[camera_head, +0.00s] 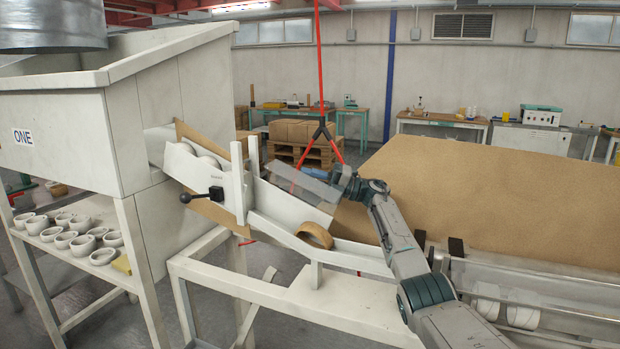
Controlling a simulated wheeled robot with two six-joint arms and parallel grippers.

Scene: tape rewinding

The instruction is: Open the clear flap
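A clear, greyish flap-like panel (300,188) shows over the sloping white chute (285,218), just left of my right gripper. My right gripper (335,184) is above the right part of the chute, its arm coming up from the lower right. It overlaps the panel's right end in the picture; I cannot tell whether it touches it. Its fingers are too small and blended with the panel to show whether they are open or shut. A brown tape ring (315,235) stands in the chute below the gripper. My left gripper is not in view.
A white hopper machine (75,125) stands at the left, with a black-knobbed lever (201,196) beside the chute. White rings sit on a shelf (45,235). A clear cover (560,290) lies over white rolls at the lower right. A large brown board (500,195) fills the right.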

